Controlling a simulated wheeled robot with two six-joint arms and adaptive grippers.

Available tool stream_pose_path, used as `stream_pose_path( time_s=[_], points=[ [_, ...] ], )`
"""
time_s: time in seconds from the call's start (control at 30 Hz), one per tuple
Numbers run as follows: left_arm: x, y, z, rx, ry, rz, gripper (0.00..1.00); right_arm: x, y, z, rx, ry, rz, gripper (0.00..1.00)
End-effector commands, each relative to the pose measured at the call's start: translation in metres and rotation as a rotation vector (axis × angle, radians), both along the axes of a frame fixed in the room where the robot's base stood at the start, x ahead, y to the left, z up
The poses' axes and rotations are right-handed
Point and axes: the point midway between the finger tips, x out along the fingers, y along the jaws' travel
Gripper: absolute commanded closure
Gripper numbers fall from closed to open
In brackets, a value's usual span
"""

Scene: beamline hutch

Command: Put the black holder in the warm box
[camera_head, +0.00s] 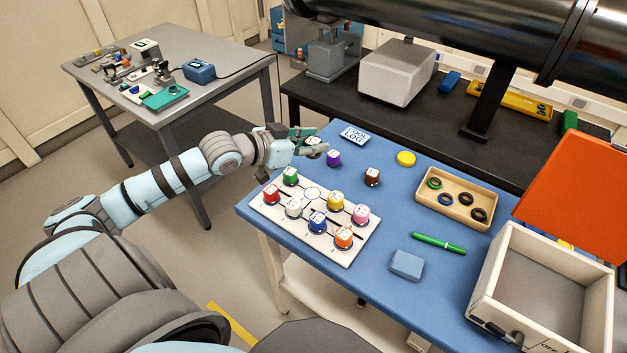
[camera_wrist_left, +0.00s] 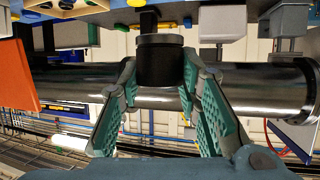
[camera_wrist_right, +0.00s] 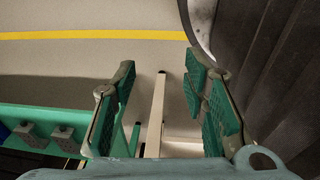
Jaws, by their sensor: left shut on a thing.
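My left gripper (camera_head: 300,142) is shut on the black holder (camera_wrist_left: 160,60), a short dark cylinder that sits between the fingertips in the left wrist view. In the head view the holder (camera_head: 315,143) is partly hidden by the fingers, at the far left corner of the blue table. The box with the raised orange lid (camera_head: 575,190), which I take as the warm box (camera_head: 487,285), stands at the right end of the table. It is open and its visible inside looks empty. My right gripper (camera_wrist_right: 163,100) is open and empty in the right wrist view, outside the head view.
A white rack (camera_head: 272,222) bears several coloured holders and one bare ring. Purple (camera_head: 333,158) and brown (camera_head: 372,177) holders stand behind it. A ring tray (camera_head: 430,210), green pen (camera_head: 438,243), blue block (camera_head: 407,264) and yellow disc (camera_head: 406,159) lie between rack and box.

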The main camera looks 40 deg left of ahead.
Motion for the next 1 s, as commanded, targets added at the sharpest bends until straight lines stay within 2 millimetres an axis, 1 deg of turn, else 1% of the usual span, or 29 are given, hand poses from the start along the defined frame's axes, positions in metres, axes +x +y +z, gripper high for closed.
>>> stream_pose_path(
  time_s=[0.03,0.1,0.2,0.3,0.37,0.5,0.6,0.8,0.93,0.97,1.0],
  points=[
    [0.000,-0.001,-0.027,-0.009,0.003,0.003,0.98,-0.001,0.000,-0.013,0.000,0.001,0.000,0.60],
    [-0.001,-0.001,-0.056,-0.008,0.004,0.003,0.98,-0.002,0.000,-0.023,0.000,0.004,0.000,0.60],
    [-0.001,-0.001,-0.089,-0.005,0.002,0.001,0.98,-0.008,0.000,-0.035,0.000,0.014,0.000,0.60],
    [-0.001,-0.001,-0.106,-0.001,0.001,-0.001,0.98,-0.012,0.000,-0.041,-0.001,0.020,-0.001,0.60],
    [-0.001,-0.001,-0.112,-0.001,0.000,-0.002,0.98,-0.012,0.000,-0.043,-0.001,0.020,-0.001,0.60],
    [-0.001,-0.001,-0.141,-0.001,0.001,-0.001,0.98,-0.011,0.000,-0.056,-0.001,0.019,0.000,0.60],
    [-0.001,-0.001,-0.153,-0.001,0.000,-0.003,0.98,-0.010,0.000,-0.060,-0.001,0.017,0.000,0.60],
    [-0.001,-0.001,-0.150,0.002,0.000,-0.004,0.98,-0.010,0.000,-0.057,0.000,0.016,0.000,0.60],
    [-0.001,-0.001,-0.154,0.002,0.000,-0.004,0.98,-0.009,0.000,-0.062,0.000,0.015,0.000,0.60],
    [-0.001,-0.001,-0.155,0.002,0.001,-0.004,0.68,-0.009,0.000,-0.062,0.000,0.015,0.000,0.60],
    [-0.001,-0.001,-0.154,0.001,0.001,-0.004,0.61,-0.009,0.000,-0.061,0.000,0.015,0.000,0.60]
  ],
)
